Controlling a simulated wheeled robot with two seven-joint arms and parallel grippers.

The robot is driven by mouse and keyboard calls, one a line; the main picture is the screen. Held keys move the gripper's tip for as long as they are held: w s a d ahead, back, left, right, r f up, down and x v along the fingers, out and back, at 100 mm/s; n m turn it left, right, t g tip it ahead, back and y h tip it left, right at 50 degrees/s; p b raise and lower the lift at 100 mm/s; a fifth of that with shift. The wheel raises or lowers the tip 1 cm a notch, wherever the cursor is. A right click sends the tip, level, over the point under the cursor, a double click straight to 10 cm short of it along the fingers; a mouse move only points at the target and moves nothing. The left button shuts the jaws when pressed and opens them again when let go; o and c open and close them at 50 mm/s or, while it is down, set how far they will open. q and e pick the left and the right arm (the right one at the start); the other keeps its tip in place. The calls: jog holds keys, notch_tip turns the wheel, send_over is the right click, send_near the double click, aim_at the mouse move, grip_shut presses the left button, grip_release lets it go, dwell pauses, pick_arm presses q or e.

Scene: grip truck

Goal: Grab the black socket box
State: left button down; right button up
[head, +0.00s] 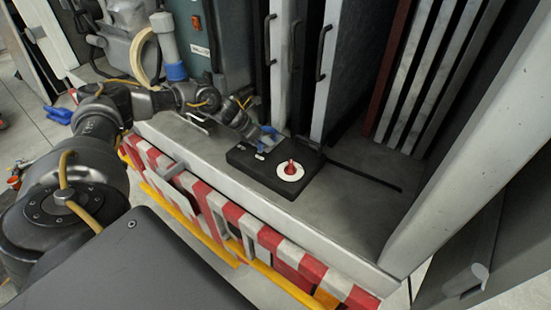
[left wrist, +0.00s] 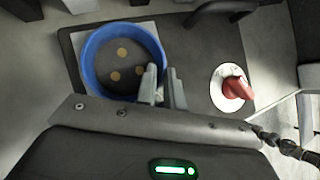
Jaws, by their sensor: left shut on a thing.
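The black socket box (head: 243,157) lies flat on the grey truck-bed ledge, with a red knob (head: 290,169) on a white disc on its top. In the left wrist view the box (left wrist: 200,50) fills the middle, with a round blue socket (left wrist: 86,57) beside the red knob (left wrist: 236,88). My left gripper (head: 265,137) reaches over the box from the left. In the left wrist view its fingers (left wrist: 165,80) are shut on the right-hand rim of the blue socket. The arm partly hides the blue socket in the head view. My right gripper is out of view.
Tall panels with black handles (head: 323,52) stand behind the box, and long boards (head: 425,70) lean further right. A dark rod (head: 365,177) runs right from the box. A red-white striped edge (head: 235,215) borders the ledge. The ledge right of the box looks mostly clear.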

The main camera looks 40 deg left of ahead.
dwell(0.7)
pick_arm(q)
jog(key=shift+w+r, duration=0.25)
jog(key=shift+r, duration=0.2)
jog(key=shift+w+a+f, duration=0.1)
jog(key=shift+f, duration=0.1)
jog(key=shift+r+b, duration=0.4)
jog(key=shift+r, duration=0.1)
notch_tip(320, 180, up, 2)
jog(key=shift+r+b, duration=0.2)
jog(key=shift+b, duration=0.35)
notch_tip(320, 180, up, 6)
jog(key=b, duration=0.1)
send_over(266, 156)
jog(key=s+d+r+b, duration=0.2)
jog(key=s+d+r, duration=0.1)
jog(key=s+d, duration=0.2)
jog(key=shift+s+r, duration=0.3)
jog(key=shift+s, duration=0.95)
jog(key=shift+d, duration=0.1)
